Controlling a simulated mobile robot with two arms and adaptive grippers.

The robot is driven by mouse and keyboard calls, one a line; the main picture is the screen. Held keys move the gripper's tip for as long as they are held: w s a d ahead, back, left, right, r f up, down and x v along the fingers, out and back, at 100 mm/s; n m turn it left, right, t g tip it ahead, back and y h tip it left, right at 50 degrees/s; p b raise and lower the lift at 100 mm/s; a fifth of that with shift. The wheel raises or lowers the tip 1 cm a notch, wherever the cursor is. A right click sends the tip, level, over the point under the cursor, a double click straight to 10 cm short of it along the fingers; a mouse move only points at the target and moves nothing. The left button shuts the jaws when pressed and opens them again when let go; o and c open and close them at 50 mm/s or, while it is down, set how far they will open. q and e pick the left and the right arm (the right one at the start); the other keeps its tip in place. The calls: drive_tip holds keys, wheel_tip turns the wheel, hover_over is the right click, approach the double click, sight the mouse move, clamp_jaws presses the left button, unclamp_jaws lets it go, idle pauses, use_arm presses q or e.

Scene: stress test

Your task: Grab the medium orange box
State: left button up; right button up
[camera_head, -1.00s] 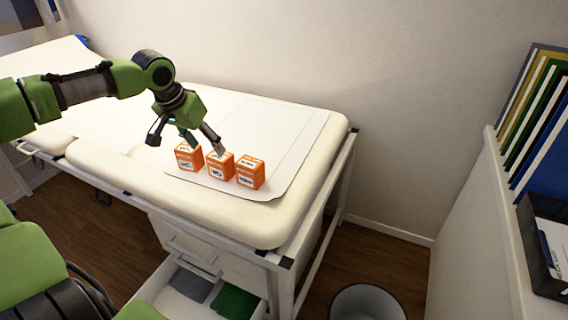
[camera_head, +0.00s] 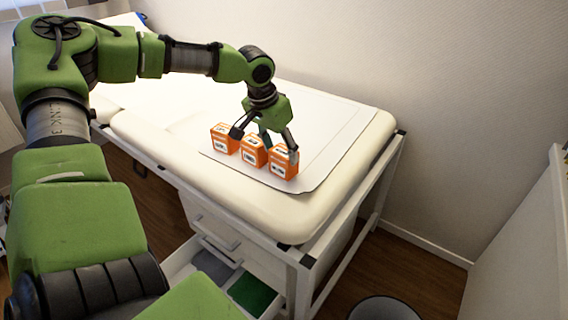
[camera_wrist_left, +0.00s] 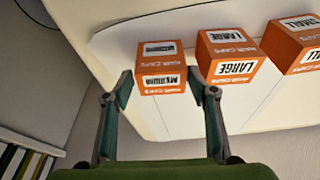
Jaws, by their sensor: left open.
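Three orange boxes with white labels stand in a row on a white sheet on the padded couch. In the left wrist view the labels read medium, large and small. The medium box (camera_wrist_left: 160,80) is at the left there, and at the right end of the row in the head view (camera_head: 284,168). The large box (camera_head: 253,153) is in the middle and the small box (camera_head: 223,142) at the left. My left gripper (camera_head: 279,147) is open and empty, just above the row. In the wrist view its fingers (camera_wrist_left: 162,88) frame the medium box. My right gripper does not show.
The sheet (camera_head: 335,130) has free room behind and right of the boxes. The couch edge (camera_head: 300,232) is close in front of them. An open drawer (camera_head: 180,262) sticks out below. A round bin (camera_head: 385,310) stands on the floor. The wall is behind the couch.

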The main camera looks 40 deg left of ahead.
sight(281, 152)
use_arm(q)
drive_tip(key=b+x, duration=0.1)
drive_tip(key=x, duration=0.3)
drive_tip(key=shift+w+a+f, duration=0.1)
drive_tip(key=shift+w+f, duration=0.05)
drive_tip(key=shift+f, duration=0.1)
drive_tip(key=shift+w+f, duration=0.1)
drive_tip(key=shift+f, duration=0.05)
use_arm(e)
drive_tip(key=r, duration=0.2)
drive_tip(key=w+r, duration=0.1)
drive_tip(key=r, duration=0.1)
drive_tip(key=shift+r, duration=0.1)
use_arm(q)
drive_tip(key=shift+c, duration=0.4)
drive_tip(key=c, duration=0.7)
drive_tip(key=shift+o, duration=0.2)
